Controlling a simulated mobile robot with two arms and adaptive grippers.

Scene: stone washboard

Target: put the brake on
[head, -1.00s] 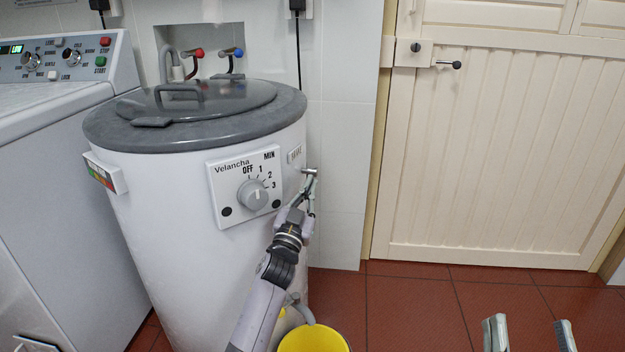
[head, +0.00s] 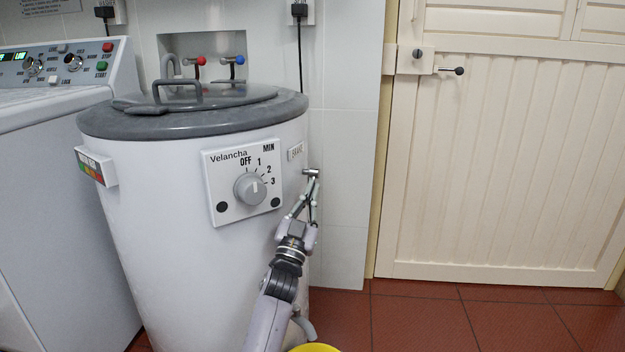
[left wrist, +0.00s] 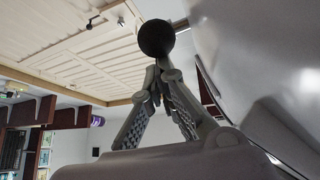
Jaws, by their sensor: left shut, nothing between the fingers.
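The white round Velancha washer (head: 200,240) has a small brake label (head: 295,151) on its right side. Just below the label, a short metal brake lever (head: 311,172) sticks out to the right. My left gripper (head: 312,183) is shut and empty, with its fingertips right under the lever's end. In the left wrist view the shut fingertips (left wrist: 154,72) point at a dark round knob (left wrist: 156,38), which looks like the lever's end. I cannot tell whether they touch it. My right gripper is not in view.
A dial panel (head: 219,211) is left of my gripper on the washer. A white machine (head: 60,200) stands at the left. The rim of a yellow bucket (head: 315,348) shows at the bottom. A cream door (head: 500,180) is at the right; the red tiled floor before it is clear.

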